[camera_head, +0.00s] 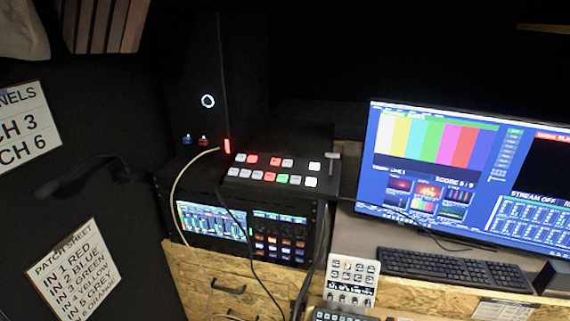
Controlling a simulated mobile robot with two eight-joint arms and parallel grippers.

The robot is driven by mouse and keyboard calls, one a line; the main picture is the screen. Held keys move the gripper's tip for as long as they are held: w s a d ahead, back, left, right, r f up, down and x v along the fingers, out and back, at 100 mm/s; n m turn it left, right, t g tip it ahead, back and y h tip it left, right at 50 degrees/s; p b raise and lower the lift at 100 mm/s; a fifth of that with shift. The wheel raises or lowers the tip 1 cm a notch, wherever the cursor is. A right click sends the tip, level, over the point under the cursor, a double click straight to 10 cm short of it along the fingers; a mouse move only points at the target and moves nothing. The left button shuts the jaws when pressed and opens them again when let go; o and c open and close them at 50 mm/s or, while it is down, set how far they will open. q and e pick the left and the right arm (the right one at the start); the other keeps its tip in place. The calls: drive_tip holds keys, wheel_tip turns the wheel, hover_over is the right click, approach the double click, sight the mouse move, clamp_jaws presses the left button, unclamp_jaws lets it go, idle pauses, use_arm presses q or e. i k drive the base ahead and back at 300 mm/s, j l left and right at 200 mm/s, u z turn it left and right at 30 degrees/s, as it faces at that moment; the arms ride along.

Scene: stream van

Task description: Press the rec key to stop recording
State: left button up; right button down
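A dark switcher panel (240,178) with white, red and green lit keys sits on top of the equipment rack (175,185). A small white key pad (352,278) with rows of dark keys stands tilted at the desk's front. The labels on both are too small to read, so I cannot tell which key is the rec key. The monitor (385,185) shows colour bars, "SCORE 8 / 8" and "STREAM OFF"; the text beside that is cut off at the right edge. Neither of my grippers is in view.
A black keyboard (450,270) lies below the monitor. A dark computer tower (215,80) stands behind the switcher. Loose cables (178,190) hang over the rack front. A patch sheet (75,270) is on the left wall, near a dark curved object (85,175).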

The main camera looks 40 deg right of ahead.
sight(273, 162)
drive_tip(key=z, duration=1.3)
